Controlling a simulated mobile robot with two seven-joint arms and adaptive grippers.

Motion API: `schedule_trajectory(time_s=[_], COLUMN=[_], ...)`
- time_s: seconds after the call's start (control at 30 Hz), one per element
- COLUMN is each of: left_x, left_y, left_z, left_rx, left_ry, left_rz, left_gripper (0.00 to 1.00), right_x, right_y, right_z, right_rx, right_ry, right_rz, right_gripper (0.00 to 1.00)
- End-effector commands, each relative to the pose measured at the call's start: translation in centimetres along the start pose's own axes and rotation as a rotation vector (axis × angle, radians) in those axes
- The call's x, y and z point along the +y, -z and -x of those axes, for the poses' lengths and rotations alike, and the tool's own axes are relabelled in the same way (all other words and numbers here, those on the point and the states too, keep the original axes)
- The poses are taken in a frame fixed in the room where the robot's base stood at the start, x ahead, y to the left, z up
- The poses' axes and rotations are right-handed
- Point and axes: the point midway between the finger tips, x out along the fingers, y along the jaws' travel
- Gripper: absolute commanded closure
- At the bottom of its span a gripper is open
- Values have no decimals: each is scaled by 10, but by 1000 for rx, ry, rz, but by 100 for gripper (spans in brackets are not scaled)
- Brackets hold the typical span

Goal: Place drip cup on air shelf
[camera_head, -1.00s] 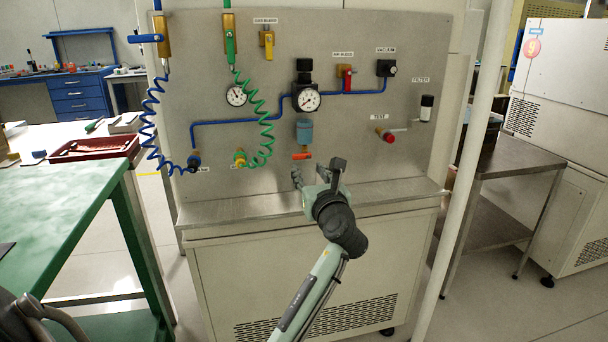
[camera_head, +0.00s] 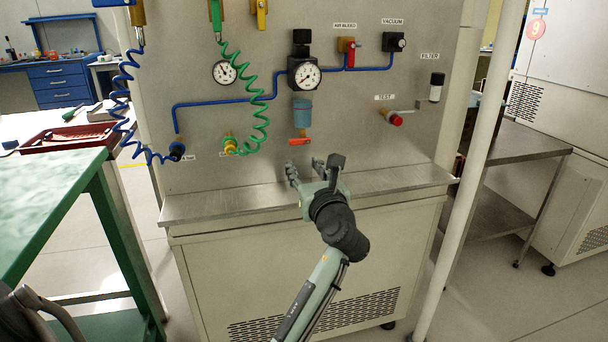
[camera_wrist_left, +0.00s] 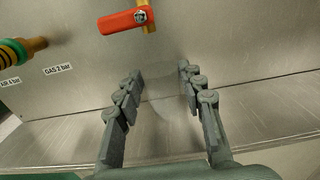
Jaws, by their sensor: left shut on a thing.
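My left gripper (camera_head: 312,170) is in front of the metal air shelf (camera_head: 405,181), the ledge along the foot of the steel panel. In the left wrist view its two fingers (camera_wrist_left: 160,88) stand apart on either side of a faint, see-through shape that looks like the drip cup (camera_wrist_left: 168,103). The fingers are shut on it. The shelf surface (camera_wrist_left: 265,108) lies beyond and below the fingers. Whether the cup touches the shelf cannot be told. In the head view I cannot make out the cup. My right gripper is not in view.
Above the gripper is a red-orange valve handle (camera_head: 299,141) under a blue filter bowl (camera_head: 303,111); the handle also shows in the wrist view (camera_wrist_left: 122,21). Coiled blue (camera_head: 125,105) and green (camera_head: 262,115) hoses hang at left. A white post (camera_head: 478,170) stands right. The shelf looks bare.

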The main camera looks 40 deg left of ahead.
Motion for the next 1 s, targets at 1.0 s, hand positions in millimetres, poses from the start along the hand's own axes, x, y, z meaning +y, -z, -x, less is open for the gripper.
schedule_trajectory(time_s=[1.0], left_x=[0], left_y=[3], left_z=[2], left_rx=[-1], left_ry=[0], left_rz=[1], left_gripper=[41], right_x=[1], right_y=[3], right_z=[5], right_rx=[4], right_ry=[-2], right_rz=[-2], right_gripper=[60])
